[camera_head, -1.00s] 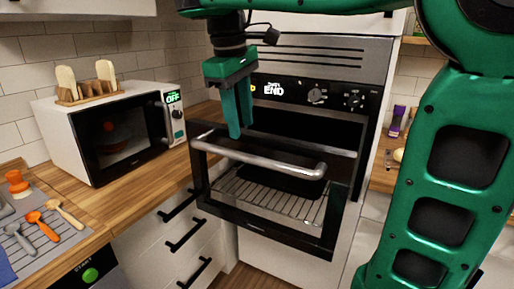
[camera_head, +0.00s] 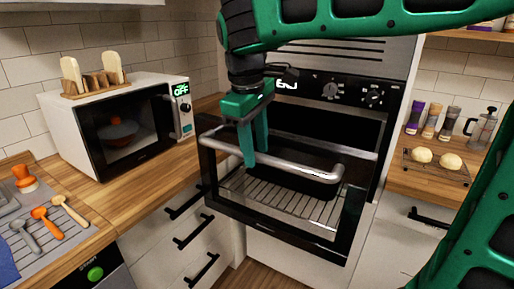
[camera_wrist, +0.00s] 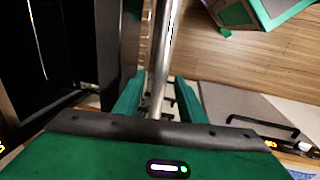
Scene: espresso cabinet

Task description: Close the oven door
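The oven door (camera_head: 279,238) has a black frame and stands partly open, tilted outward, with the cavity and wire rack visible behind it. Its silver bar handle (camera_head: 315,172) runs across the upper front. My green gripper (camera_head: 256,157) points down at the left half of the handle. In the wrist view, the handle (camera_wrist: 163,45) passes between the two fingers of my gripper (camera_wrist: 158,88). The fingers stand apart with gaps beside the bar. I cannot tell whether either finger touches it.
A white microwave (camera_head: 64,133) with a toast rack on top stands on the left counter (camera_head: 150,185). White drawers (camera_head: 160,240) lie below it. On the right counter are a rack with buns (camera_head: 435,160), spice jars (camera_head: 430,122) and a French press (camera_head: 481,128).

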